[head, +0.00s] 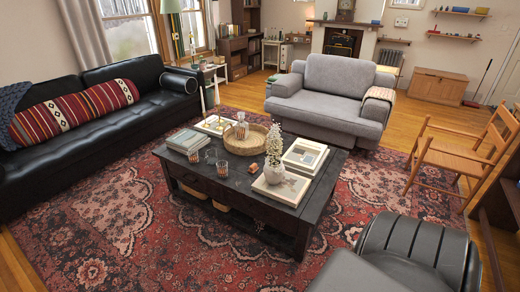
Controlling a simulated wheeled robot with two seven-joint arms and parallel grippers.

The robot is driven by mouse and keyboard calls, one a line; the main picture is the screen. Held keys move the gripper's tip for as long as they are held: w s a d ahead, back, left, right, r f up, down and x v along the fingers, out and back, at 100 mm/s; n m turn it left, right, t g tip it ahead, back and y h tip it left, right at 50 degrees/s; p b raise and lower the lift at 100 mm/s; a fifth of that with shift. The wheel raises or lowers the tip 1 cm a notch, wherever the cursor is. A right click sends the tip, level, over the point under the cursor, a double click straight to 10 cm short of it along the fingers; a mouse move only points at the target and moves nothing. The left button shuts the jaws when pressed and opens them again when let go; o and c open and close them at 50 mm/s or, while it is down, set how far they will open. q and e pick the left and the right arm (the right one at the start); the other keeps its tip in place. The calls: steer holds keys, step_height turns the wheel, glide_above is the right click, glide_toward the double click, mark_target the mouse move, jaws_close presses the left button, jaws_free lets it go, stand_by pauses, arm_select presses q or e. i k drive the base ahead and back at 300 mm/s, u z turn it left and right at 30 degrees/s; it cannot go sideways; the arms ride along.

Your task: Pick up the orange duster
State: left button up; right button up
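I cannot make out a clear orange duster in the head view. A long thin handle with a dark reddish head (472,103) leans against the far right wall; it is too small to tell if it is a duster or a broom. A small orange-brown object (254,168) lies on the black coffee table (236,190), and I cannot tell its kind. Neither of my grippers is in view.
The coffee table also holds books, glasses, a round tray and a white vase (273,168). A black sofa (95,135) is left, a grey armchair (325,95) behind, a wooden chair (455,155) right, a black leather seat (415,245) near right. Patterned rug lies open front left.

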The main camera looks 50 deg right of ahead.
mark_target(252, 170)
steer(key=z, duration=0.6)
steer(key=i, duration=0.95)
steer(key=z, duration=1.55)
steer(key=i, duration=0.55)
steer(key=z, duration=0.5)
